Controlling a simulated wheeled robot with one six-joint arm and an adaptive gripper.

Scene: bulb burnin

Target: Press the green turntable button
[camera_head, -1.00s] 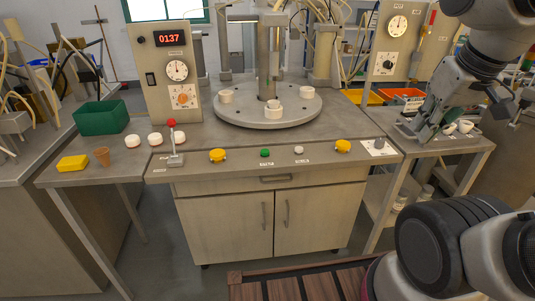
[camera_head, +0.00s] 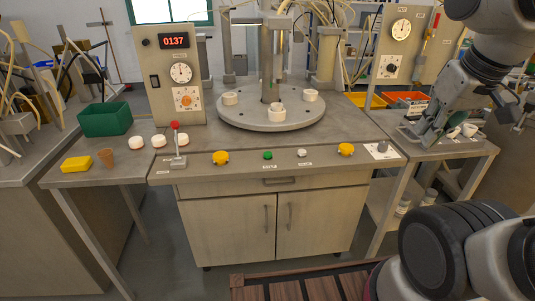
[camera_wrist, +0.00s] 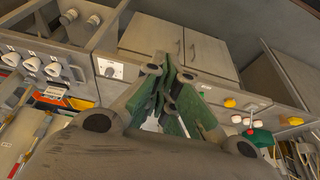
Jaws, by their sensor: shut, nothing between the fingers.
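The green button (camera_head: 267,155) is a small round cap on the bench's front strip in the head view. It sits between a yellow button (camera_head: 220,157) and a small white button (camera_head: 302,153). My gripper (camera_head: 413,133) is at the right, over the side table, well apart from the green button. In the wrist view my gripper's fingers (camera_wrist: 163,98) are together with nothing held.
The round turntable (camera_head: 270,115) carries several white cups behind the buttons. A red-tipped lever (camera_head: 175,140) stands left of them, and another yellow button (camera_head: 345,149) right. A green bin (camera_head: 105,119) is far left. The strip before the buttons is clear.

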